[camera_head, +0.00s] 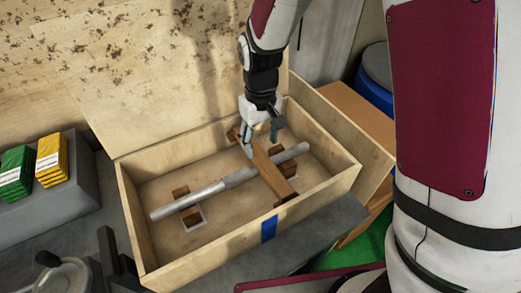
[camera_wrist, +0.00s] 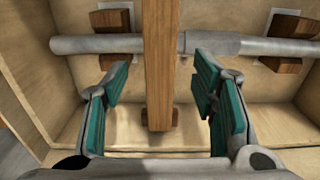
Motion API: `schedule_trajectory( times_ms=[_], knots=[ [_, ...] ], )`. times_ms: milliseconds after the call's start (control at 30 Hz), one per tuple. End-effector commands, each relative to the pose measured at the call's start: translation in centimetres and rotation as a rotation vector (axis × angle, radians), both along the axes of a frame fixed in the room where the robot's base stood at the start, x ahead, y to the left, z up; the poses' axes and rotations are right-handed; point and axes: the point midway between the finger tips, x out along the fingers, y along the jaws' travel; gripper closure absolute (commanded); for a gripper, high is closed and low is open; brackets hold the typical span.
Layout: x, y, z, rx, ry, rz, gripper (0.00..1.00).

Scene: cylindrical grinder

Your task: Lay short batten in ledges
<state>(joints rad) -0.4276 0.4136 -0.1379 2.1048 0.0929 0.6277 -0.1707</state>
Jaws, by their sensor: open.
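The short batten (camera_head: 271,172), a brown wooden bar, lies crosswise over the grey metal shaft (camera_head: 215,188) inside the wooden box. It also shows in the wrist view (camera_wrist: 160,55), running from the top edge toward the near wall. A darker wooden ledge block (camera_wrist: 161,118) shows at its near end; whether the batten's ends sit fully in the ledges cannot be told. My gripper (camera_head: 260,138) is at the batten's back end. In the wrist view my gripper (camera_wrist: 163,92) is open, teal fingers on either side of the batten with gaps between.
The shaft rests on wooden supports (camera_wrist: 280,62). The box (camera_head: 140,235) has an open, upright lid (camera_head: 150,80) behind it and a blue latch (camera_head: 269,228) on its front. Green (camera_head: 16,172) and yellow (camera_head: 52,159) packs lie at left. The box floor is mostly bare.

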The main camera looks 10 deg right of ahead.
Motion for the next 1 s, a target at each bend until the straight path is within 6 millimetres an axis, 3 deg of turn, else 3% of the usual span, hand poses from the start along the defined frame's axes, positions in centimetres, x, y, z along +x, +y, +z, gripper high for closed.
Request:
schedule_trajectory(
  times_ms=[100,300,667,867,1000],
  knots=[
    [0.1,0.0,2.6,0.002,-0.005,-0.001,0.47],
    [0.1,0.0,5.7,0.002,-0.001,0.000,0.47],
    [-0.1,-0.1,7.4,0.002,-0.002,-0.004,0.47],
    [-1.8,-2.5,11.2,0.034,-0.060,-0.059,0.47],
    [-4.7,-5.3,15.2,0.063,-0.133,-0.127,0.47]
  ],
)
